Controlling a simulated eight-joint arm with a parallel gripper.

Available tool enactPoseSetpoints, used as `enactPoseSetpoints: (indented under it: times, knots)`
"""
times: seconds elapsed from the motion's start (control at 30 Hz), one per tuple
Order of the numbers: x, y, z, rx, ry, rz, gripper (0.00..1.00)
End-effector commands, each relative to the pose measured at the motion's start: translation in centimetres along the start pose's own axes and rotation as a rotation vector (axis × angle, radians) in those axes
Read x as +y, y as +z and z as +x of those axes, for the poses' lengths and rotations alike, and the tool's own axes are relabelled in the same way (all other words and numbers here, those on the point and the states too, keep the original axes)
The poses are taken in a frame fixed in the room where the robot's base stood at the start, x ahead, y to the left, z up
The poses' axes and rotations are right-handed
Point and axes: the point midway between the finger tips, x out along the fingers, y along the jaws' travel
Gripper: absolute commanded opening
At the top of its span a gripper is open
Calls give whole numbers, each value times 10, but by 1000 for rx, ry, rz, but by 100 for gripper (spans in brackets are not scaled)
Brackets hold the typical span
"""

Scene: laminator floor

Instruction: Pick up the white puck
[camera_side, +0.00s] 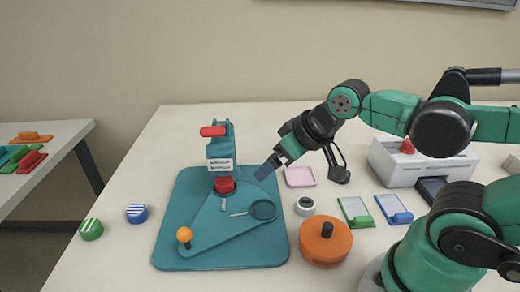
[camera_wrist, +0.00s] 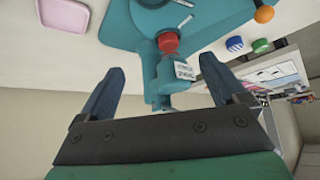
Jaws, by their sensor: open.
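The white puck (camera_side: 305,206), a small white disc with a dark mark on top, lies on the table just right of the teal base in the side view. I cannot make it out in the wrist view. My gripper (camera_side: 268,170) is open and empty, up and to the left of the puck in the side view, tilted down to the left beside the red-handled press. In the wrist view my gripper (camera_wrist: 162,72) has its two blue fingers spread, with the press head between them in the picture.
The teal base (camera_side: 172,246) carries the press (camera_side: 220,150) and an orange knob (camera_side: 184,235). An orange round pot (camera_side: 325,243) stands near the puck. A pink tray (camera_side: 299,176), green and blue holders (camera_side: 356,211) and a white machine (camera_side: 402,168) are around. Blue (camera_side: 137,213) and green (camera_side: 91,229) pucks lie left.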

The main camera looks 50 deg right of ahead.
Motion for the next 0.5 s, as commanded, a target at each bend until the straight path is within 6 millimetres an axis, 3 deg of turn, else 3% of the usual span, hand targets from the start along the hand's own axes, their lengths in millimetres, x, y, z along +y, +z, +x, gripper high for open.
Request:
enactPoseSetpoints:
  times: [0.23, 0.5]
  knots:
    - [19, 8, 13, -145, 34, -6, 91]
    - [59, 43, 40, -482, 32, -10, 91]
